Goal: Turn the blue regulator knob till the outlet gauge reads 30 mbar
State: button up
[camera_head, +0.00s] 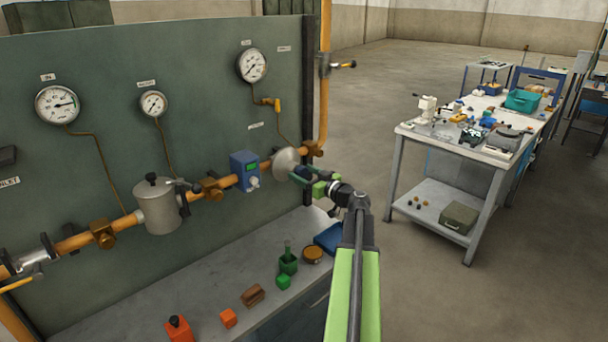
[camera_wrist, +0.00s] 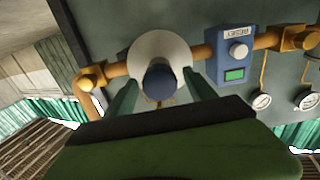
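The blue regulator knob (camera_wrist: 160,80) stands out from the round pale regulator body (camera_wrist: 165,52) in the wrist view. In the head view that body (camera_head: 284,160) sits on the orange pipe. My gripper (camera_wrist: 162,76) has one green finger on each side of the knob, with small gaps showing, so it looks open around it. In the head view my gripper (camera_head: 304,173) is right at the front of the regulator and partly hides the knob. The outlet gauge (camera_head: 252,65) hangs on the panel above; its needle is too small to read.
A blue box with a green display (camera_head: 245,171) sits on the pipe beside the regulator. Two more gauges (camera_head: 57,104) and a grey filter pot (camera_head: 157,205) are further left. Small items lie on the bench (camera_head: 200,285) below. A cluttered table (camera_head: 405,130) stands at right.

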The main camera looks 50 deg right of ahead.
jog(key=c, duration=1.3)
jog(key=shift+m, duration=0.4)
jog(key=m, duration=0.5)
jog(key=shift+m, duration=0.3)
jog(key=m, duration=0.5)
jog(key=shift+m, duration=0.4)
jog(key=o, duration=1.4)
